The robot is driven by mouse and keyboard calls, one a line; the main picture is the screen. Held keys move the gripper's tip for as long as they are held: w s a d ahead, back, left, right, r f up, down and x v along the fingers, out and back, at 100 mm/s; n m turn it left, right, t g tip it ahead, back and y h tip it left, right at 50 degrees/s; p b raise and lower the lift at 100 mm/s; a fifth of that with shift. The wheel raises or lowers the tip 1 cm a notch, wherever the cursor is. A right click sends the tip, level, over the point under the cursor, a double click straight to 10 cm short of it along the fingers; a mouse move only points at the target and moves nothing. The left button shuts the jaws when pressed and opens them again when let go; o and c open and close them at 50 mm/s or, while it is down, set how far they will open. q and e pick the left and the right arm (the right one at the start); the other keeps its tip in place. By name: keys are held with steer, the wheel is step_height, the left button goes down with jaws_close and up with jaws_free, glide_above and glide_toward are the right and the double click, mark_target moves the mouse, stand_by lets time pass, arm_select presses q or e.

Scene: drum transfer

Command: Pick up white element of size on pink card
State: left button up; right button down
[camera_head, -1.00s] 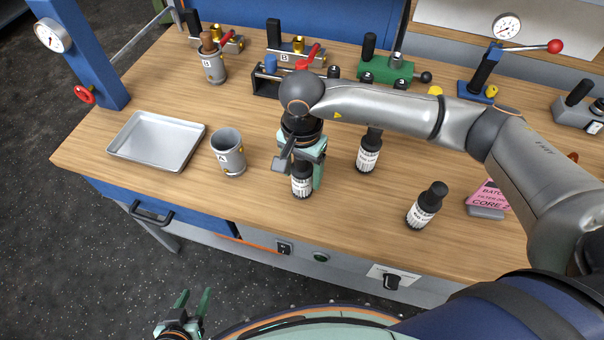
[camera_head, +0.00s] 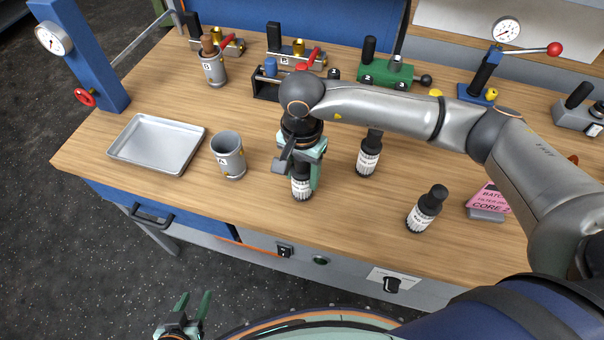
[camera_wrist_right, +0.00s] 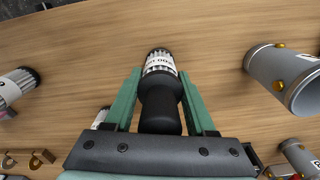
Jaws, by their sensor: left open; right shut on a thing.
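The pink card (camera_head: 489,199) stands at the right of the bench; its lower line reads "CORE 2" and the rest is hard to read. My right gripper (camera_head: 304,172) points down and is shut on a black bottle with a white ribbed label (camera_head: 301,188); the bottle stands upright at the bench. In the right wrist view the bottle's black neck (camera_wrist_right: 160,107) is between the green fingers. Two similar bottles stand to the right, one behind (camera_head: 368,155) and one near the card (camera_head: 427,209). My left gripper (camera_head: 192,305) is open and empty, below the bench front.
A grey cup marked A (camera_head: 229,156) stands left of the held bottle, with an empty metal tray (camera_head: 111,146) further left. Cup B (camera_head: 213,67), clamp fixtures (camera_head: 296,55) and a green fixture (camera_head: 385,72) line the back. Free wood lies between the bottles and the front edge.

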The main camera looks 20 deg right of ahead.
steer(key=shift+r, duration=0.45)
steer(key=s+a+r+b, duration=0.2)
steer(key=s+a+r, duration=0.4)
steer(key=s+r, duration=0.5)
steer(key=shift+s+r, duration=0.4)
steer(key=shift+s, duration=0.45)
